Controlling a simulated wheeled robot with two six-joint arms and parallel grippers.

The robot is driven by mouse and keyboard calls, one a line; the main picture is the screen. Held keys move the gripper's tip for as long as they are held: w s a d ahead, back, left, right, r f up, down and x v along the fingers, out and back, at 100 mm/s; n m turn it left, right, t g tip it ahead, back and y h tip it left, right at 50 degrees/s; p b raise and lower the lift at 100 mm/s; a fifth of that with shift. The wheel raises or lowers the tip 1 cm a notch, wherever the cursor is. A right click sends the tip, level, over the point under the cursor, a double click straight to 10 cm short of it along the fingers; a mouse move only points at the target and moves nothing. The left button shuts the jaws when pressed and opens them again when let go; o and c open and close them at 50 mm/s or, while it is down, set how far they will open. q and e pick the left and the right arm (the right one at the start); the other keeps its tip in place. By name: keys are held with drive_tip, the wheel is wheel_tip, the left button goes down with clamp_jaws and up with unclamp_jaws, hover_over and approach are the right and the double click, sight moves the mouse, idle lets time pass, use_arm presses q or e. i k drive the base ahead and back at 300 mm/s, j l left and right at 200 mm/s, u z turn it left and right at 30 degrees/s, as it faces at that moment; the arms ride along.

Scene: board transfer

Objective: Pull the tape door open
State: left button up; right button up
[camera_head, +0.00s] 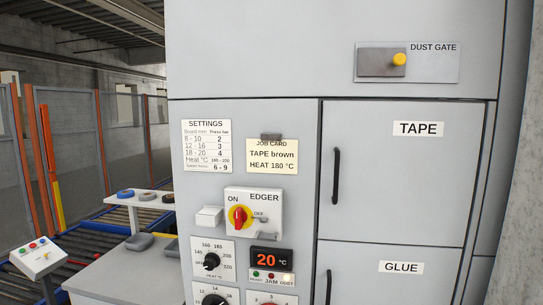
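The tape door (400,190) is a grey panel on the right of the cabinet front, with a white TAPE label (418,129) near its top. Its black vertical handle (336,176) is on the door's left side. The door looks shut, flush with the cabinet. A glue door (390,275) with its own black handle (328,287) lies directly below. Neither of my grippers shows in the head view.
Left of the door are a settings sheet (206,146), a job card (272,156), a red and yellow EDGER switch (240,217) and a display (271,259) reading 20 °C. A dust gate slide (382,62) is above. A workbench (125,275) and fencing stand at left.

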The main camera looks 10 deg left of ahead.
sight(396, 172)
drive_tip(key=j+u, duration=0.1)
drive_tip(key=j, duration=0.35)
drive_tip(key=i+j, duration=0.15)
drive_tip(key=j, duration=0.3)
drive_tip(key=i+j+u, duration=0.15)
drive_tip(key=j, duration=0.3)
drive_tip(key=j+u, duration=0.1)
drive_tip(key=j, duration=0.35)
drive_tip(key=i+j, duration=0.15)
drive_tip(key=j, duration=0.3)
drive_tip(key=i+j+u, duration=0.15)
drive_tip(key=j, duration=0.3)
